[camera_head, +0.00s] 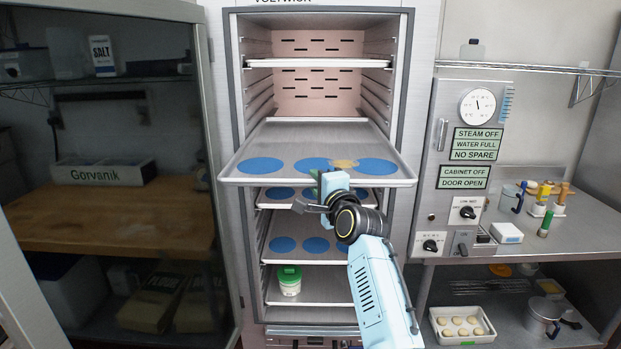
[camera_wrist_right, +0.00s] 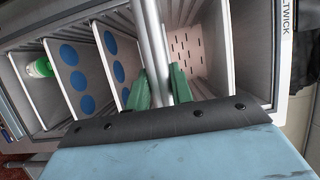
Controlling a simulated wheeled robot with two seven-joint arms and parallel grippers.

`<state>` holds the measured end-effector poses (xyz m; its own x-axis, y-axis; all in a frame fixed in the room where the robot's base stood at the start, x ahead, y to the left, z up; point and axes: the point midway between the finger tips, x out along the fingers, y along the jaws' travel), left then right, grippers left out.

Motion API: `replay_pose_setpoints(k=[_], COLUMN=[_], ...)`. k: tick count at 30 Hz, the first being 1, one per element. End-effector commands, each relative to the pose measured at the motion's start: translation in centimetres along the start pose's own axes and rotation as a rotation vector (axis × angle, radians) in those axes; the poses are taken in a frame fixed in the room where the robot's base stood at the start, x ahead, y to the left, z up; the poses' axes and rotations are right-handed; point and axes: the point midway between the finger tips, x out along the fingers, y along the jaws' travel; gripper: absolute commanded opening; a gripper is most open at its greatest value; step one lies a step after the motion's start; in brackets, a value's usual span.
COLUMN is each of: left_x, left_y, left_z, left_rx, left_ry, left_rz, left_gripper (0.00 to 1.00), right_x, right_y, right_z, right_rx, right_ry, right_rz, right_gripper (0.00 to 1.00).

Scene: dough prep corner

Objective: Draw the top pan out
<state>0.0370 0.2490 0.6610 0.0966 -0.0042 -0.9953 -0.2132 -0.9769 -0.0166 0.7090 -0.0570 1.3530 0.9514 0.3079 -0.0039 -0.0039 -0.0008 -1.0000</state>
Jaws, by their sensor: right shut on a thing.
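The top pan with blue discs (camera_head: 318,140) is slid partly out of the open cabinet, sticking out past the door frame over the pans below. Its front rim also shows in the right wrist view (camera_wrist_right: 154,40), between green fingers. My right gripper (camera_head: 322,184) is shut on the front rim, near its middle. A yellowish patch (camera_head: 344,163) lies beside the middle disc on the pan. The fingertips are partly hidden by the gripper body in the head view. My left gripper is not in view.
Lower pans with blue discs (camera_head: 263,249) stay inside the cabinet. A green-lidded tub (camera_head: 289,281) stands on a lower one. A bare shelf (camera_head: 318,63) is above. The open glass door (camera_head: 205,130) stands left; the control panel (camera_head: 472,150) is right.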

Motion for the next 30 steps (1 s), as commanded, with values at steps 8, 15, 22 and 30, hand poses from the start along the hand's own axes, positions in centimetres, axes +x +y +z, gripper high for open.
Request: replay_pose_setpoints(k=[8,15,22,30], left_x=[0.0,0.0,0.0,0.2], left_y=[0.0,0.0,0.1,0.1], left_z=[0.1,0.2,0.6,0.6], left_rx=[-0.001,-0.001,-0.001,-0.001], left_ry=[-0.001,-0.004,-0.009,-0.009], left_rz=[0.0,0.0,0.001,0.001], left_gripper=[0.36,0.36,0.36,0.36], right_x=[-0.1,-0.1,-0.1,-1.6], right_y=[-0.7,-0.5,-0.3,-0.1], right_z=[0.0,0.0,0.0,0.1], right_rx=[-0.002,-0.001,0.0,0.001], right_ry=[0.002,0.001,0.001,0.001], right_rz=[-0.015,-0.012,-0.006,-0.007], right_gripper=[0.0,0.41,0.41,0.41])
